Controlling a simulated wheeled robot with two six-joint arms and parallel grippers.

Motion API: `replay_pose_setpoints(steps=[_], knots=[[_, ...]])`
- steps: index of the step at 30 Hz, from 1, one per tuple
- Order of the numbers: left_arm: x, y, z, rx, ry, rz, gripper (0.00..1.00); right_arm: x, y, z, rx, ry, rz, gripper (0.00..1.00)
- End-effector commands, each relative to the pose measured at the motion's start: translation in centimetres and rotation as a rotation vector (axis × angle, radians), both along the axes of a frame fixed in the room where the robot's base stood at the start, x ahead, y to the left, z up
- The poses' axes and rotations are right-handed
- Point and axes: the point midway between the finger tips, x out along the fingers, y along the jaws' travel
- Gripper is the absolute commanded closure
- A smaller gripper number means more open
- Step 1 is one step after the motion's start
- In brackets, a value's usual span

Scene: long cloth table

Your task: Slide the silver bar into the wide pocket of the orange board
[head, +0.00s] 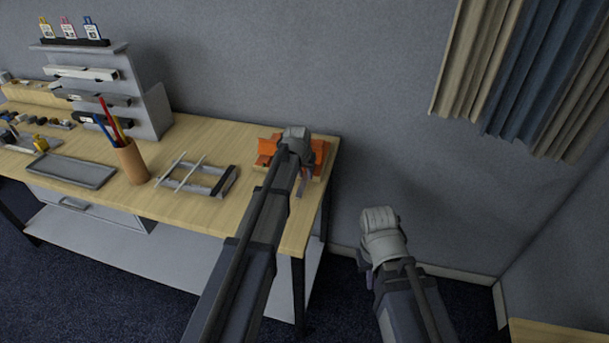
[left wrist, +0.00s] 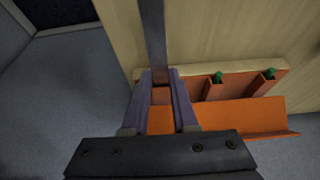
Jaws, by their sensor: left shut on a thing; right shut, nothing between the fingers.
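The silver bar (left wrist: 152,40) is a long grey strip in the left wrist view, running from the top edge down to my left gripper (left wrist: 164,92). The gripper's purple fingers are shut on its near end. The orange board (left wrist: 240,115) lies under and to the right of the fingers, and orange also shows between them. Whether the bar touches the board or is in a pocket, I cannot tell. In the head view my left arm covers part of the orange board (head: 318,150). My right gripper (head: 366,276) is shut and empty beyond the table's right end, its fingertips mostly hidden.
The board has raised orange walls with green marks (left wrist: 218,77) and a wooden backing strip. Left of it on the table stand a grey rack with bars (head: 200,180), a pencil cup (head: 132,160), a grey tray (head: 70,171) and a shelf stand (head: 150,112). A wall is behind.

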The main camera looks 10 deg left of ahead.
Motion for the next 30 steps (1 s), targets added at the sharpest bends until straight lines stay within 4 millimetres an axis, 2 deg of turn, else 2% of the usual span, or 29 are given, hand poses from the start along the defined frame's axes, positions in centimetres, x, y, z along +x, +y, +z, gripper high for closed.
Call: replay_pose_setpoints(steps=[21, 22, 30], knots=[[1.8, -0.1, 0.0, 0.000, 0.000, 0.000, 1.00, 0.0, 0.0, 0.0, 0.000, 0.000, 0.000, 1.00], [1.8, -0.1, 0.0, 0.000, 0.000, 0.000, 0.72, 0.0, 0.0, 0.0, 0.000, 0.000, 0.000, 1.00], [1.8, -0.1, 0.0, -0.001, -0.002, 0.000, 0.42, 0.0, 0.0, 0.0, 0.000, 0.000, 0.000, 1.00]])
